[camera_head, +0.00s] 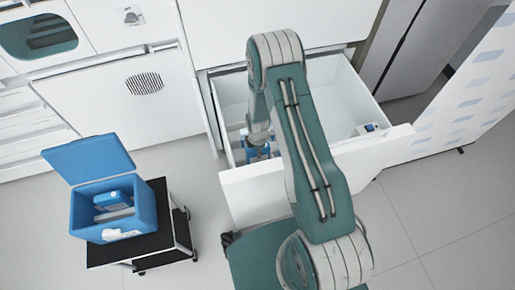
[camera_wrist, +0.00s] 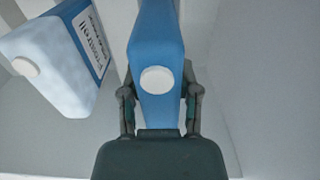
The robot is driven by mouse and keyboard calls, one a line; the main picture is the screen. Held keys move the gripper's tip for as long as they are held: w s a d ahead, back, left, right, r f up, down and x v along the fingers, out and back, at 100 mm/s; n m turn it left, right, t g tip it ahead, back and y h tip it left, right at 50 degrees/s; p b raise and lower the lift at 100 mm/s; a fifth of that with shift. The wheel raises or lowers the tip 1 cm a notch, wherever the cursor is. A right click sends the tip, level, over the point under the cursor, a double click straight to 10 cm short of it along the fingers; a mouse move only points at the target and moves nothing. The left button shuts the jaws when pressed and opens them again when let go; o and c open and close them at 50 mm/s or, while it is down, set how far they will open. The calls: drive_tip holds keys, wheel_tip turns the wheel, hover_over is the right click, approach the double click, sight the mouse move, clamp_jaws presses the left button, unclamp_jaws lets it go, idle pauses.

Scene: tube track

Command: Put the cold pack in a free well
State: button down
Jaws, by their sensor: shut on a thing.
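My gripper (camera_wrist: 160,100) is shut on a blue cold pack (camera_wrist: 156,45) with a round white cap, one finger on each side. In the head view the gripper (camera_head: 258,142) is down inside the open white drawer, and the held pack (camera_head: 251,155) shows as a bit of blue, partly hidden by my arm. A second pack (camera_wrist: 62,60), blue and white with a label and cap, lies to its left in the wrist view. The open blue cooler box (camera_head: 90,215) stands at the left; a blue pack (camera_head: 113,199) sits in it. Its wells are too small to make out.
The cooler's lid (camera_head: 88,158) stands open at the back. The box is on a low black cart (camera_head: 160,240) with wheels. The drawer's front wall (camera_head: 255,192) stands between gripper and cart. A small white and blue object (camera_head: 368,128) is at the drawer's right end.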

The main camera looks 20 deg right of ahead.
drive_tip(key=shift+f, duration=0.5)
drive_tip(key=shift+f, duration=0.25)
drive_tip(key=shift+c, duration=1.3)
unclamp_jaws()
wheel_tip(320, 180, up, 12)
drive_tip(key=shift+f, duration=0.1)
idle(0.3)
